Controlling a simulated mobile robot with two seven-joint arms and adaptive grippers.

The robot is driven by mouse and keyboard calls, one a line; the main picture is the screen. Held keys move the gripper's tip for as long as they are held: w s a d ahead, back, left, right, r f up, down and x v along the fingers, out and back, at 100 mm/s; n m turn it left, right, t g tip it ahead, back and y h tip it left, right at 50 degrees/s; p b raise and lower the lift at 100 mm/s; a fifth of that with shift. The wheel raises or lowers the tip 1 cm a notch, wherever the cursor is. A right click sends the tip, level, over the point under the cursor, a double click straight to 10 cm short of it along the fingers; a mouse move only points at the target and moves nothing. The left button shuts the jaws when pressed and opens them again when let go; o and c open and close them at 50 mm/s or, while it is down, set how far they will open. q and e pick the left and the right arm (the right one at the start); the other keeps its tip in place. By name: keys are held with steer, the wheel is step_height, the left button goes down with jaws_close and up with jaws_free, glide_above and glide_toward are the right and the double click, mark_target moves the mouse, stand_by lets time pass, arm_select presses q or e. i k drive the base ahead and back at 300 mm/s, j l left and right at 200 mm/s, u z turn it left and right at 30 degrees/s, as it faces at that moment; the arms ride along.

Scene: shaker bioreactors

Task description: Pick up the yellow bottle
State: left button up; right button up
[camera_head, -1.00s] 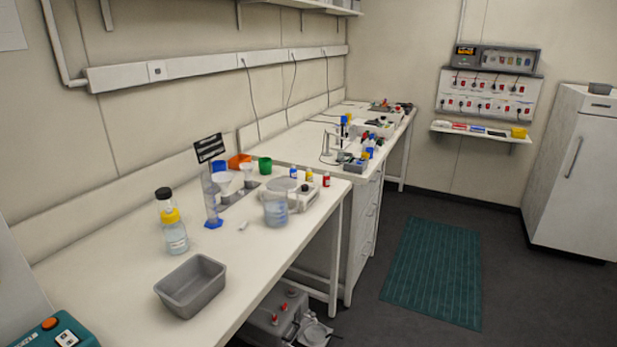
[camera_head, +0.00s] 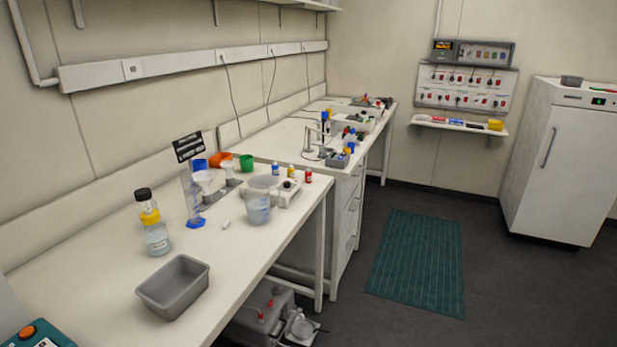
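A small yellow bottle (camera_head: 291,171) stands on the white bench near the wall side of its far end. It is between a small blue bottle (camera_head: 275,169) and a small red bottle (camera_head: 309,175). A clear bottle with a yellow collar (camera_head: 155,232) stands nearer, on the left of the bench, with a black-capped bottle (camera_head: 143,198) behind it. Neither of my grippers is in view.
A grey tray (camera_head: 173,287), a clear beaker (camera_head: 258,208) and a blue-based cylinder (camera_head: 193,203) stand on the near bench. A second bench (camera_head: 285,137) holds several items. A green mat (camera_head: 415,262) lies on open floor; a white fridge (camera_head: 555,165) stands at right.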

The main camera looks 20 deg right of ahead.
mark_target(291, 171)
steer(key=u, duration=0.25)
steer(key=l+u, duration=0.8)
steer(key=l, duration=0.15)
steer(key=l+u, duration=0.15)
steer(key=l, duration=0.4)
steer(key=k+l+u, duration=0.1)
steer(key=l, duration=0.45)
